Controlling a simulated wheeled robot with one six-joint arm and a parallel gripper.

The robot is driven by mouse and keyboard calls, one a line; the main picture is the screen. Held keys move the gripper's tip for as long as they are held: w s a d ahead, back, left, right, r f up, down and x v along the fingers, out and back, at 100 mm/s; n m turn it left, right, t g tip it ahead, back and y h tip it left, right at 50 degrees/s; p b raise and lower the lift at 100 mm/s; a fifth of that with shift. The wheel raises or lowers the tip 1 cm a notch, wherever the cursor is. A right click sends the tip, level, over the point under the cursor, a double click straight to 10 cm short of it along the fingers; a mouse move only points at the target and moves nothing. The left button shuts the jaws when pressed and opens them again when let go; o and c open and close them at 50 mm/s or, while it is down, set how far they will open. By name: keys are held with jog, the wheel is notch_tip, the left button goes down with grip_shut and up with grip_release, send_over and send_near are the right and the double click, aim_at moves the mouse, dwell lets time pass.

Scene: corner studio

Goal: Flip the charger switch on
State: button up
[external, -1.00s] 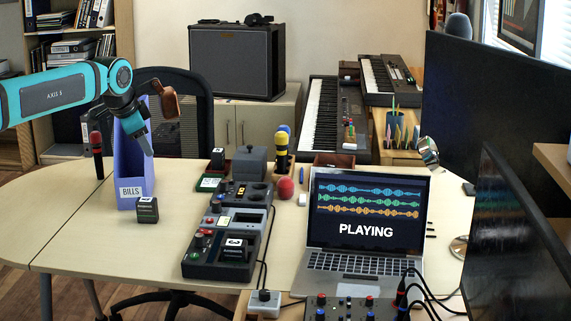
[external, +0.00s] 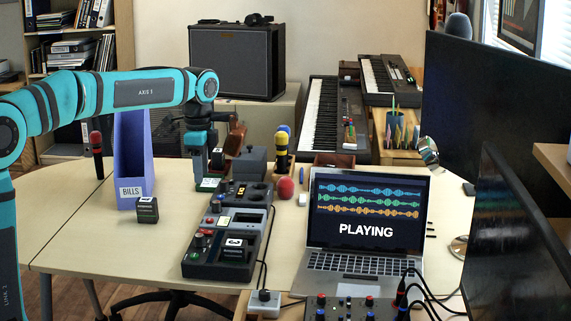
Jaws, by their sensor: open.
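A long dark device (external: 222,262) that looks like the charger lies mid-table, with a black block marked 3 (external: 236,246) seated in its near end. Small red and green knobs (external: 199,238) show on its left side; I cannot tell which part is the switch. A cable runs from it to a white box (external: 264,303) at the table's front edge.
A purple BILLS file holder (external: 131,165) and a black block (external: 147,209) stand to the left. A laptop (external: 367,220) is on the right, with a red ball (external: 285,188) and a grey box (external: 250,163) behind the charger. The table's left front is clear.

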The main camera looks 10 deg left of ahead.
aim_at(205, 231)
notch_tip(205, 231, down, 15)
jog(key=shift+f, duration=0.1)
dwell(0.4)
jog(key=shift+c, duration=0.2)
